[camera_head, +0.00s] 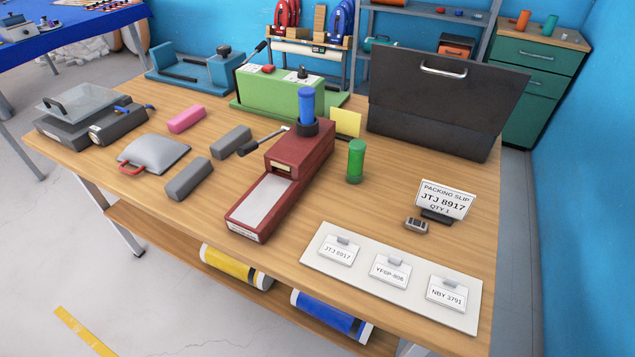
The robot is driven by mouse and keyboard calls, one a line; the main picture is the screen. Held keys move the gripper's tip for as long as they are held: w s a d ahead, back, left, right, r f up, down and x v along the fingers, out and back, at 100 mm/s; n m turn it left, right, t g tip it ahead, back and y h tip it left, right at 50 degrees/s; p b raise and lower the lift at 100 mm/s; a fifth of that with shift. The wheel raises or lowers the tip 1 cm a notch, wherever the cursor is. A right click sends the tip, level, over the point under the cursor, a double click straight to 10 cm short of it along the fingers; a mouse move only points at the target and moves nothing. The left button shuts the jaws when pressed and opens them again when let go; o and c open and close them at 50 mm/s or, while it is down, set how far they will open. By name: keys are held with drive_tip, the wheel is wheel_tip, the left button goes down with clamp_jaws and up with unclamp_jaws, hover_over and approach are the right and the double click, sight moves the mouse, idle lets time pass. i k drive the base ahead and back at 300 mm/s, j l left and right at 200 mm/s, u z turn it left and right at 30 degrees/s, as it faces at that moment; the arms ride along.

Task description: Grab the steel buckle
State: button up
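A small grey metal piece (416,225), which looks like the steel buckle, lies on the wooden table (280,277) at the right. It is just in front of the packing slip stand (445,199) and behind the white board (322,263). The slip reads "JTJ 8917, QTY 1". The board carries three labelled cards, JTJ 8917 (337,250), YFSP-806 (390,270) and NBY 3791 (447,293). A small grey piece sits at the top of each card; I cannot tell its exact shape. My gripper is not in view.
A dark red press (302,146) stands mid-table, with a green cylinder (356,161) beside it. A large black case (440,100) stands at the back right. The wood around the metal piece is mostly clear.

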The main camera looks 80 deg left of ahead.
sight(421, 228)
drive_tip(key=k+u, duration=0.1)
drive_tip(key=u, duration=1.25)
drive_tip(key=i+j, duration=0.1)
drive_tip(key=j, duration=0.25)
drive_tip(key=i+j, duration=0.15)
drive_tip(key=j, duration=0.25)
drive_tip(key=i+j+z, duration=0.1)
drive_tip(key=j, duration=0.25)
drive_tip(key=i+j, duration=0.15)
drive_tip(key=j, duration=0.2)
drive_tip(key=i, duration=0.45)
